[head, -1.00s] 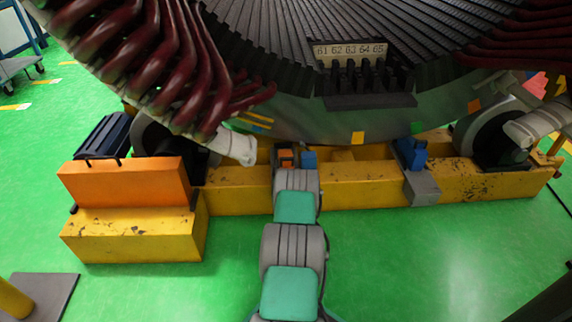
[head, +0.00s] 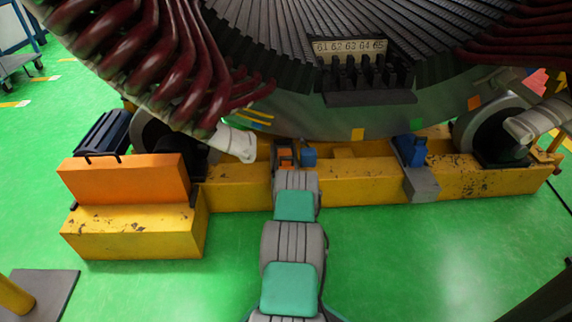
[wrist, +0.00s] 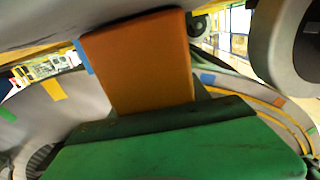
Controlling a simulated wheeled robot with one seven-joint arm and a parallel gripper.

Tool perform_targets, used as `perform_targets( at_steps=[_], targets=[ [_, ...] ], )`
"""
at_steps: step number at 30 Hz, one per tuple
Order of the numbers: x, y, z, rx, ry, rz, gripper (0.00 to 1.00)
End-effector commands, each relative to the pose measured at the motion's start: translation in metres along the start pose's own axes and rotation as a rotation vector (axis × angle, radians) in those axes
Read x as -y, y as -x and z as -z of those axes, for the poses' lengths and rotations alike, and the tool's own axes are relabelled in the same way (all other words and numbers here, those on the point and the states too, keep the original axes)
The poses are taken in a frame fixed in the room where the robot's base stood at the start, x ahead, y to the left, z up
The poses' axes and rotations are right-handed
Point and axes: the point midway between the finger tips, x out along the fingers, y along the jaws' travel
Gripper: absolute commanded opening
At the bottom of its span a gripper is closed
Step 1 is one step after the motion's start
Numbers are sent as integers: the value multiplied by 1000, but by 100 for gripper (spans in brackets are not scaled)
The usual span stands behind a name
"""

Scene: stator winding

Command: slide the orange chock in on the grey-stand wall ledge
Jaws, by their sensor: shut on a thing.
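The orange chock (head: 285,155) shows small in the head view, at the yellow beam under the stator, just beyond my arm. It fills the upper middle of the wrist view as a large upright orange block (wrist: 138,62). My gripper (head: 285,163) is shut on it; the fingers are small and partly hidden behind my wrist in the head view. A blue block (head: 309,157) is close at its right. The grey stand and wall ledge near the chock are hidden by my arm, so I cannot tell whether the chock touches the ledge.
The stator (head: 300,115) hangs close above. At the right, another blue block (head: 411,150) sits on a grey stand (head: 422,186) against the yellow beam (head: 350,190). An orange block on a yellow step (head: 130,235) stands at the left. Green floor in front is clear.

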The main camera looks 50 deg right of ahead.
Motion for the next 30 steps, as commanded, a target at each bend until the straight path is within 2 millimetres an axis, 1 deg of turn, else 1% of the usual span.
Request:
perform_targets(
  at_steps=[8,23,24,30],
  targets=[
    [0,-3,2,-7,0,0,6],
    [0,-22,1,-6,2,1,6],
    [0,-21,0,-5,1,1,58],
    [0,-21,1,-5,1,1,74]
  ],
)
